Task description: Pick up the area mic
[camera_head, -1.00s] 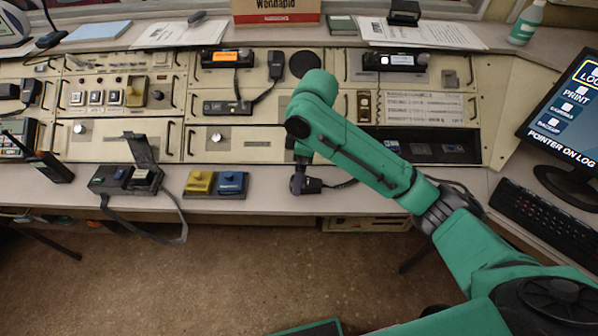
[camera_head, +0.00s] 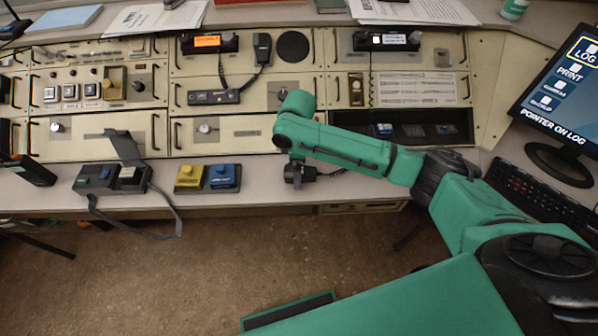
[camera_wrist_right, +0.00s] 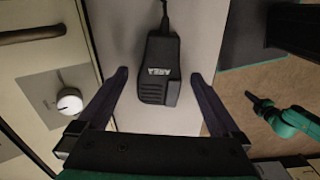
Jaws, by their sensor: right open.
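The area mic (camera_wrist_right: 159,72) is a black hand mic with "AREA" on its face. In the right wrist view it lies on the pale desk top with its cord running up from it. My right gripper (camera_wrist_right: 160,78) is open, with one finger on each side of the mic and gaps between. In the head view the mic (camera_head: 309,173) is partly hidden by my right wrist, and its cord runs right. A green arm end with dark fingers, apparently my left gripper (camera_wrist_right: 262,105), shows small over the floor in the right wrist view; its opening is unclear.
The console panel (camera_head: 230,130) rises behind the desk strip. A yellow switch box (camera_head: 190,177) and a blue one (camera_head: 224,176) stand left of my right wrist. Another corded mic (camera_head: 262,48) hangs on the panel. A monitor (camera_head: 565,90) and keyboard (camera_head: 540,195) are at the right.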

